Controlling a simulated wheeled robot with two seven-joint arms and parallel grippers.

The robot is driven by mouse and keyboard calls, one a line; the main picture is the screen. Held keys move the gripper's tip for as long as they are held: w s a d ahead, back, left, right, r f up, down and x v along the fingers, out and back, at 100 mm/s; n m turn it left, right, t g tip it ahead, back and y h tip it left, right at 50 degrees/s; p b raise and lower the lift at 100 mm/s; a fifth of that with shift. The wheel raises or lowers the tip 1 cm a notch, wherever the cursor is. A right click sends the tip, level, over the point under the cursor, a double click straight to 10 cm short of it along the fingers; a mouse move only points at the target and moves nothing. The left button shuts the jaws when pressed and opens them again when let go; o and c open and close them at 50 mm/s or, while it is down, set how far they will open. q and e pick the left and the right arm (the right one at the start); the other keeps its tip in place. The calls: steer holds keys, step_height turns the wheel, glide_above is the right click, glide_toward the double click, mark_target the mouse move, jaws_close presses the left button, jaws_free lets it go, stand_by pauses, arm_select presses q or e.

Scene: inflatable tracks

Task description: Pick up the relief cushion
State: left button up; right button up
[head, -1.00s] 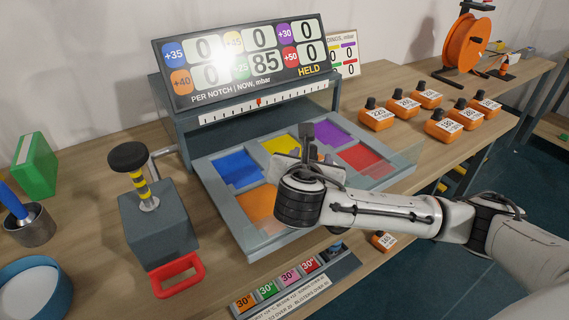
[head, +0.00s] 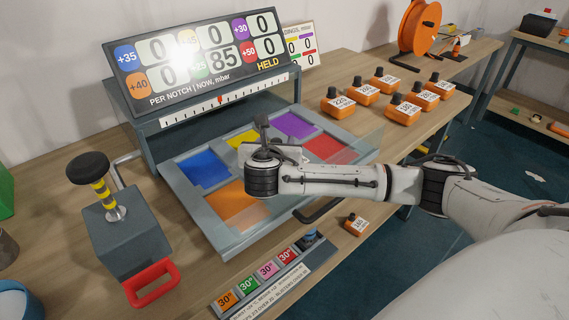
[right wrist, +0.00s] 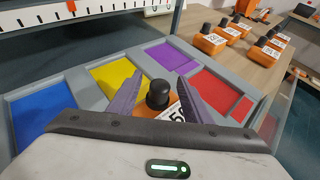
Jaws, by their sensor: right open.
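Several small orange blocks with black knobs and number labels are in view; I cannot tell for certain which is the relief cushion. One such orange block (right wrist: 150,107), its label partly hidden, lies between the fingers of my right gripper (right wrist: 157,98) in the right wrist view. The fingers are open around its black knob, one on each side. In the head view my right gripper (head: 265,145) is over the middle of the grey tray (head: 190,212) and hides this block. My left gripper is not in view.
The tray has blue (head: 203,168), yellow, purple, red and orange panels. A display (head: 195,62) reading HELD stands behind it. More orange blocks (head: 403,109) stand at right, and one (head: 356,224) near the front edge.

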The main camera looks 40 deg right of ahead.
jaws_close()
stand_by(0.3)
